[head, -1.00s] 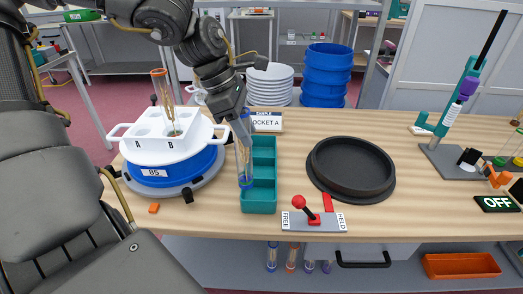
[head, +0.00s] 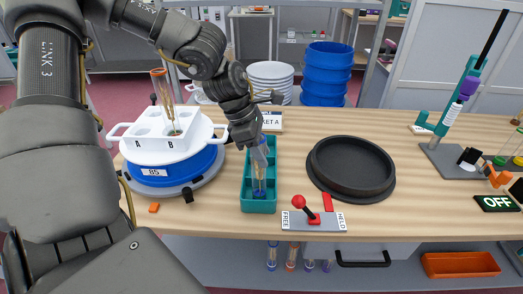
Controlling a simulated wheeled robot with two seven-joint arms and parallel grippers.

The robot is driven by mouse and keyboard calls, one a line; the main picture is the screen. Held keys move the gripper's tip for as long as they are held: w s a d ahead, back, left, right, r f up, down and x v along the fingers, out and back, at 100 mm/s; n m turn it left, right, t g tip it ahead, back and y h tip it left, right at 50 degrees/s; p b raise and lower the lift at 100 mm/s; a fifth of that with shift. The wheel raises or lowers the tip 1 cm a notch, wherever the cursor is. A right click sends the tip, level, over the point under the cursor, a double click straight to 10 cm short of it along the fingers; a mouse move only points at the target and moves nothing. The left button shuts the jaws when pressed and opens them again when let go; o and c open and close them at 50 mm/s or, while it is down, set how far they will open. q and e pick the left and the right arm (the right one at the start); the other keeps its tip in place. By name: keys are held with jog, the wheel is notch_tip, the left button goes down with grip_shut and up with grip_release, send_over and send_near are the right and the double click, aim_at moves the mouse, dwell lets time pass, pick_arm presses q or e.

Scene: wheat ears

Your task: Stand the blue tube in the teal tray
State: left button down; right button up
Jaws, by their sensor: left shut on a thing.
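The blue tube (head: 258,176) is clear with a blue base and wheat-coloured contents. It is near upright, over or inside the teal tray (head: 259,207), a long box with several compartments. Its lower end shows in front of the tray's near part; I cannot tell whether it touches the floor of a compartment. My left gripper (head: 257,146) is shut on the tube's upper part, above the tray's middle. The fingertips are small and partly hidden by the wrist. My right gripper is not in view.
A white rack (head: 160,142) on a blue drum (head: 175,169) holds an orange-rimmed tube (head: 162,95) at left. A black round dish (head: 351,168) and a red-knobbed lever (head: 313,215) are at right. A sign (head: 272,121) stands behind the tray.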

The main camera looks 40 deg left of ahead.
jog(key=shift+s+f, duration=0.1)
pick_arm(q)
jog(key=c, duration=0.9)
grip_release()
jog(key=shift+c, duration=0.2)
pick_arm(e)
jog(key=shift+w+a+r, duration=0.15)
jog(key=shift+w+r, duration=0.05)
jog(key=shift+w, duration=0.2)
pick_arm(q)
jog(key=shift+r, duration=0.1)
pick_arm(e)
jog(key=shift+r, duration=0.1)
pick_arm(q)
jog(key=v, duration=1.2)
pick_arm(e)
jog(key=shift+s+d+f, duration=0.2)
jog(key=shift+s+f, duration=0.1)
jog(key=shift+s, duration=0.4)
pick_arm(q)
jog(key=shift+d, duration=0.1)
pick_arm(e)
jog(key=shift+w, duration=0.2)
